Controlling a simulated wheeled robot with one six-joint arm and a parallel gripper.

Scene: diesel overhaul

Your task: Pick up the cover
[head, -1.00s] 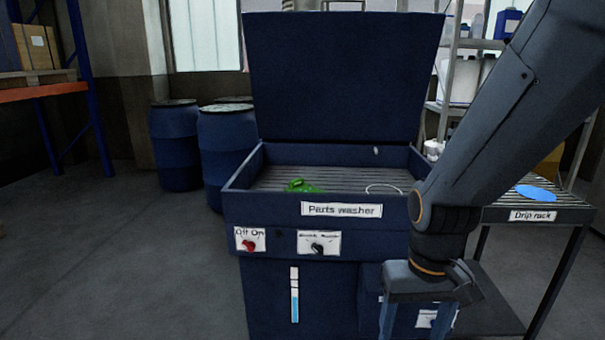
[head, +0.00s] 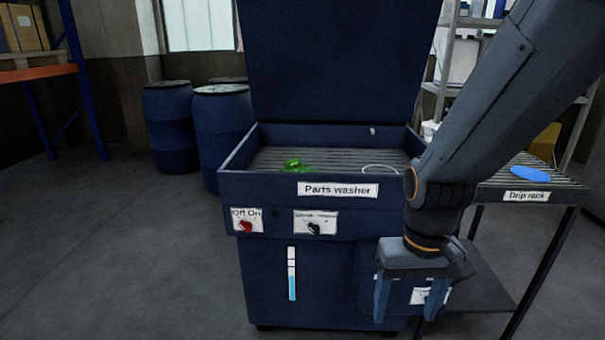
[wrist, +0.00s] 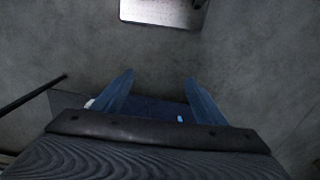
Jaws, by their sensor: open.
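No thing in view is clearly marked as the cover. A green object (head: 296,165) lies at the left of the slatted basin of the open parts washer (head: 240,183); its exact form is too small to tell. A thin white ring (head: 380,168) lies at the right of the same basin. A flat blue piece (head: 531,174) lies on the drip rack (head: 566,190). My gripper (head: 405,316) hangs fingers down in front of the washer's right side, below the basin rim. In the wrist view its fingers (wrist: 160,79) are apart with nothing between them.
The washer's raised lid (head: 335,65) stands behind the basin. A red knob (head: 246,227) and a black knob (head: 315,229) are on its front. Blue drums (head: 170,130) stand behind left. A light, speckled plate (wrist: 163,12) tops the wrist view. The left floor is clear.

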